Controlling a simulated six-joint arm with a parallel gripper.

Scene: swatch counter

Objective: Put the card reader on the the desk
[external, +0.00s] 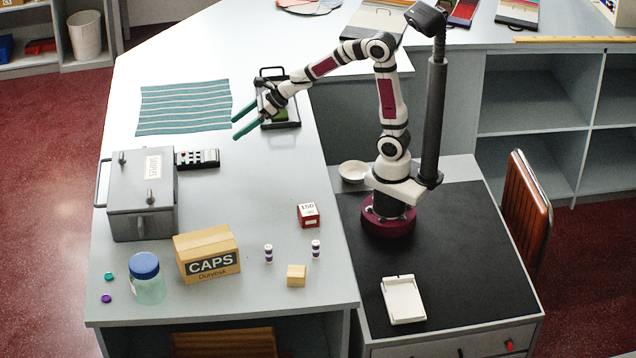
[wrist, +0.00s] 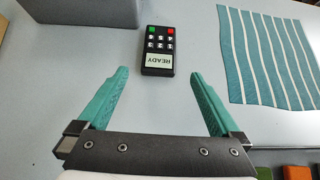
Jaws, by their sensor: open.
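The card reader (external: 198,158) is a small black keypad device lying on the pale counter (external: 250,185), beside the grey box. In the wrist view the card reader (wrist: 158,50) shows a red and a green key, several white keys and a label reading READY. My gripper (external: 236,127), with green fingers, is open and empty above the counter, behind and to the right of the card reader. In the wrist view the reader appears just beyond the fingertips, centred between them and not touched. A lower dark-topped desk surface (external: 460,260) with drawers carries my base.
A grey handled box (external: 143,200) stands left of the reader. A striped teal cloth (external: 183,107) lies behind it. A black tray (external: 280,119) is under my forearm. A CAPS carton (external: 207,254) and jar (external: 147,285) stand in front. A white stand (external: 403,300) lies on the dark top.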

